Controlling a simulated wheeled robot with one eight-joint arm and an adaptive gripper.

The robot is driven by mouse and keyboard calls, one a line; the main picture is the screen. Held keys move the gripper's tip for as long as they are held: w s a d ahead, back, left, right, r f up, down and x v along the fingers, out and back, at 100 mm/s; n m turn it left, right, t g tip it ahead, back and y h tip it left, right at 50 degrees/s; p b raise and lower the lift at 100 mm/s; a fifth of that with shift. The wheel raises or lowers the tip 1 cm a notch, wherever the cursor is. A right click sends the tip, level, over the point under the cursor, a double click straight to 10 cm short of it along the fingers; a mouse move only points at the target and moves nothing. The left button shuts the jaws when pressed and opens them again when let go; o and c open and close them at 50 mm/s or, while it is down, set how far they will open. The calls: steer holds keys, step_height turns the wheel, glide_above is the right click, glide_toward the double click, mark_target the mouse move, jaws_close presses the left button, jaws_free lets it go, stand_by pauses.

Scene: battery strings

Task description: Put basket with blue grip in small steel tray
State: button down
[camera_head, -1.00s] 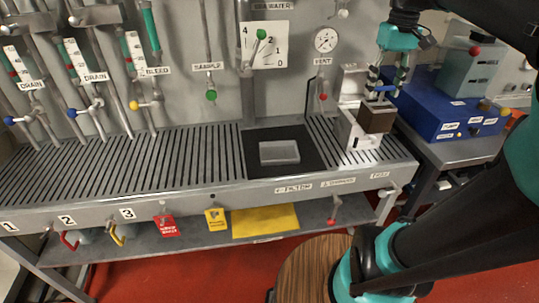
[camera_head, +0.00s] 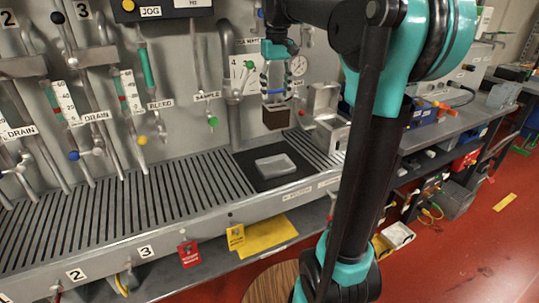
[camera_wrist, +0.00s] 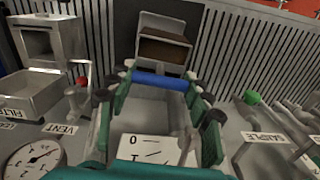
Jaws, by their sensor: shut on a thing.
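My gripper (camera_head: 275,94) is shut on the blue grip of the basket and points down. The grip shows as a blue bar (camera_wrist: 160,81) between the fingers in the wrist view. The basket (camera_head: 276,118) is dark brown, roughly level, and hangs clear above the bench. The small steel tray (camera_head: 276,167) is shallow, light grey and looks empty. It lies on a black mat (camera_head: 250,182), lower than the basket in the head view. In the wrist view, the basket (camera_wrist: 165,49) covers part of the tray (camera_wrist: 165,22).
A steel box (camera_head: 322,100) with an open front bin (camera_head: 333,135) stands right of the mat. The slatted bench top (camera_head: 150,195) is clear to the left. Behind are a gauge (camera_head: 298,66), valve handles and pipes on the wall panel.

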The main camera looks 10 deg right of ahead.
mark_target(276, 104)
step_height(276, 104, down, 18)
steer(key=shift+r, duration=0.15)
stand_by(0.3)
steer(key=c, duration=0.7)
jaws_free()
step_height(276, 104, up, 12)
steer(key=shift+d+f, duration=0.1)
steer(key=s+d+f+m+t, duration=0.1)
steer(key=s+f, duration=0.6)
steer(key=f, duration=0.1)
steer(key=s+d+f+t, duration=0.1)
steer(key=s+f, duration=0.6)
steer(key=f, duration=0.2)
steer(key=s+d+f+m+t, duration=0.1)
steer(key=s+d+f+t, duration=0.1)
steer(key=s+f, duration=0.6)
steer(key=shift+f+m, duration=0.3)
steer(key=shift+f, duration=0.45)
